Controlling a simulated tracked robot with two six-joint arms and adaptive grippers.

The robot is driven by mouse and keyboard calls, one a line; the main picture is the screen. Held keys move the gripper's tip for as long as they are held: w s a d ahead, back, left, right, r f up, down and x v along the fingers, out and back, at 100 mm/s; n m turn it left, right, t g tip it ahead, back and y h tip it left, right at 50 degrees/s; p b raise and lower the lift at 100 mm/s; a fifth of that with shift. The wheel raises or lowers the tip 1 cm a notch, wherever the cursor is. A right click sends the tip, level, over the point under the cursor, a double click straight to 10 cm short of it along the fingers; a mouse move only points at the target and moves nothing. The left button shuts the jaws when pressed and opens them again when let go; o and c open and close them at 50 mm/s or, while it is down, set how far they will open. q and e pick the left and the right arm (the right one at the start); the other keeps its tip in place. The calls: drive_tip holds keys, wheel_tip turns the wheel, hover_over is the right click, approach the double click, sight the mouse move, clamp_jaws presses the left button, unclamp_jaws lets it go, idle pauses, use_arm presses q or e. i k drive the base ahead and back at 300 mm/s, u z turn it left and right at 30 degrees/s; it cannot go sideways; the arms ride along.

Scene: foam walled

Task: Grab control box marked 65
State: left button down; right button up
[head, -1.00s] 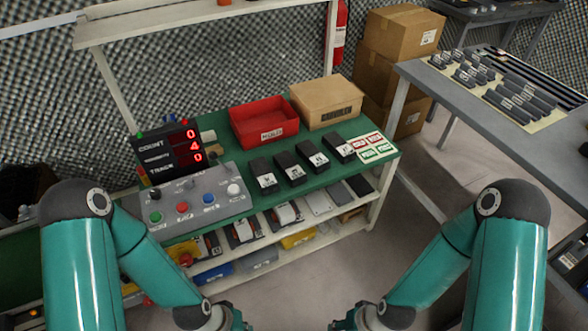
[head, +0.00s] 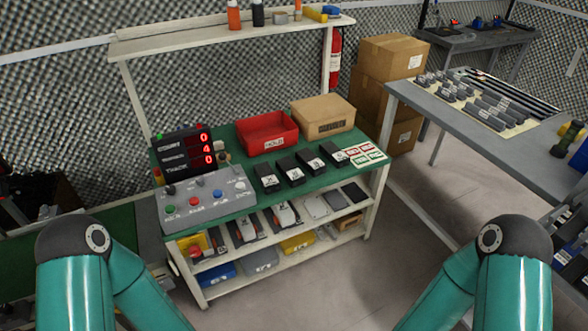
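Several black control boxes with white labels stand in a row on the green bench top (head: 225,207). From left to right I see a first box (head: 264,172), a second box (head: 288,167), a third box (head: 308,157) and, at the right end, another box (head: 331,150). The numbers on their labels are too small to read, so I cannot tell which one is marked 65. Both my arms come in at the bottom corners, apart from the bench. Both grippers are below the picture and out of view.
A grey button panel (head: 208,201) and a counter display (head: 183,150) stand left of the boxes. A red bin (head: 267,143) and a cardboard box (head: 323,117) stand behind them. Label cards (head: 365,156) lie to the right. A grey table (head: 450,124) stands at right; floor between is clear.

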sight(315, 167)
drive_tip(key=z, duration=0.15)
drive_tip(key=i, duration=0.9)
drive_tip(key=u, duration=0.1)
drive_tip(key=k, duration=0.6)
drive_tip(key=u, duration=0.45)
drive_tip(key=i, duration=1)
drive_tip(key=z, duration=0.2)
